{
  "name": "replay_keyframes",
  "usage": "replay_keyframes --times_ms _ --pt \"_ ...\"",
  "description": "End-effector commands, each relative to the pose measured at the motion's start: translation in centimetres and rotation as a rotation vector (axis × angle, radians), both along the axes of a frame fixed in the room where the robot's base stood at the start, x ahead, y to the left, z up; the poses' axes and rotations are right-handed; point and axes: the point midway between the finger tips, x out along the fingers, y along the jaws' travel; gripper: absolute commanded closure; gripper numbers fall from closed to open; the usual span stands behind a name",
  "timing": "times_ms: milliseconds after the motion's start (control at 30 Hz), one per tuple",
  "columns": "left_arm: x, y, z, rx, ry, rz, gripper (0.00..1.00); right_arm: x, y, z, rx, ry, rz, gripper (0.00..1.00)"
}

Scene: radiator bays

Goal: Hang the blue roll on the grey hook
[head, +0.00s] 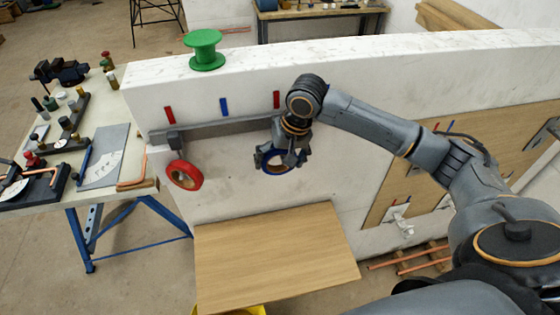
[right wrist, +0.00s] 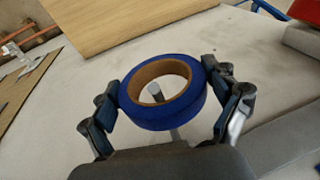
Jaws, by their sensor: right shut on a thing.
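The blue roll (head: 275,168) is in front of the white wall, below the right end of the grey rail (head: 225,129). My right gripper (head: 282,158) is shut on it. In the right wrist view the blue roll (right wrist: 163,112) sits between the two fingers, with its brown core facing the camera. A grey hook (right wrist: 156,89) shows its end inside the roll's hole, and a grey stem shows just below the roll. I cannot tell whether the end passes through the hole or lies behind it. My left gripper is not in view.
A red roll (head: 184,175) hangs at the rail's left end. Red and blue marks are above the rail. A green spool (head: 205,50) stands on the wall top. A wooden shelf (head: 275,255) juts out below. A cluttered workbench (head: 105,165) is at left.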

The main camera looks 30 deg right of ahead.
Motion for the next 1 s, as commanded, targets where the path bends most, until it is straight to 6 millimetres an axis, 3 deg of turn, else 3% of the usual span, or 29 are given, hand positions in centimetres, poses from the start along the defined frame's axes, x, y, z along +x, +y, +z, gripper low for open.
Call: replay_keyframes --times_ms 33,67,100,133,567,1000 --pt "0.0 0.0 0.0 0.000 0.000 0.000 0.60 0.1 -0.2 -0.2 -0.003 0.001 -0.006 0.44" --pt "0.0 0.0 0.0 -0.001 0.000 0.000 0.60 0.1 -0.2 -0.2 -0.003 0.001 -0.006 0.10" --pt "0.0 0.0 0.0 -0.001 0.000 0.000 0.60 0.1 -0.2 -0.2 -0.003 0.001 -0.006 0.02" --pt "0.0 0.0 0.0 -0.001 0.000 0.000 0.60 0.1 -0.2 -0.2 -0.003 0.001 -0.006 0.00" --pt "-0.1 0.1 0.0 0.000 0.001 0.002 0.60 0.0 -0.3 0.4 -0.003 0.000 -0.007 0.00" --pt "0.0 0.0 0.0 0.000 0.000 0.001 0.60 -2.0 -1.4 8.7 -0.002 -0.008 -0.003 0.00"
